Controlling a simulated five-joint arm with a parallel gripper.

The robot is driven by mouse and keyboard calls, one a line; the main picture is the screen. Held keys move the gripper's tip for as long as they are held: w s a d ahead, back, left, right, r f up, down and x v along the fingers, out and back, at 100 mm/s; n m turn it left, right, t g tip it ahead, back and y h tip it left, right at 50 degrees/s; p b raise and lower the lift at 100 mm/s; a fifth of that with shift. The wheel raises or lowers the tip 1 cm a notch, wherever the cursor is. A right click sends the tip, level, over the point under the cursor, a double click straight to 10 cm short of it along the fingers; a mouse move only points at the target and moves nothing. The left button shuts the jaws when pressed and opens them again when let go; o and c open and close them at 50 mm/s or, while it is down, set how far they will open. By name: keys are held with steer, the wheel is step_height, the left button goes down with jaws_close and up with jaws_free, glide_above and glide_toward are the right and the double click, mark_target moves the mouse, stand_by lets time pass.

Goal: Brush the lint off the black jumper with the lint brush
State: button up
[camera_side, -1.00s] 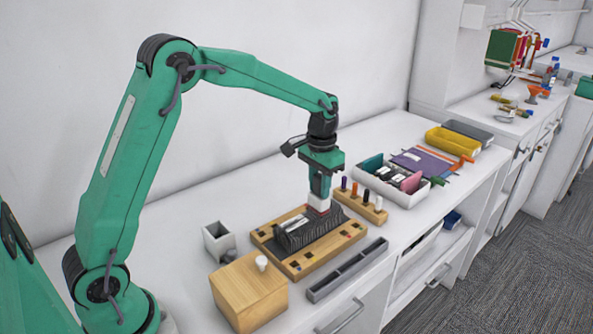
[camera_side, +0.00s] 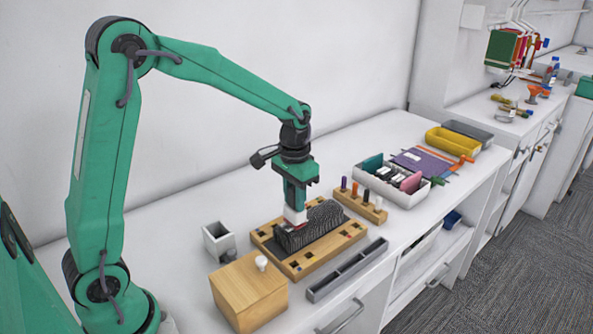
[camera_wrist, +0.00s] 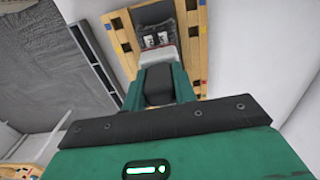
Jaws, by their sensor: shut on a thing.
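The black jumper (camera_side: 323,222) looks like a dark, finely striped folded piece lying on a wooden board (camera_side: 260,237). My gripper (camera_side: 295,207) is shut on the lint brush (camera_side: 295,216), a small white head with a red edge. The brush is low over the left part of the jumper and appears to touch it; exact contact is hard to tell. In the wrist view the brush (camera_wrist: 156,56) shows as a pale band beyond my fingers, with the jumper (camera_wrist: 155,16) and two whitish patches (camera_wrist: 157,39) past it.
A wooden box with a white knob (camera_side: 248,290) and a grey open cup (camera_side: 217,240) stand at the left. A grey slotted tray (camera_side: 347,270) lies in front. A rack of markers (camera_side: 360,206) and a white bin (camera_side: 395,185) stand to the right.

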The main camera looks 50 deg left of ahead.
steer(key=shift+w, duration=5)
steer(key=shift+s, duration=5)
steer(key=shift+w, duration=4.9)
steer(key=shift+w+r, duration=0.2)
step_height(320, 180, up, 8)
steer(key=shift+f, duration=0.15)
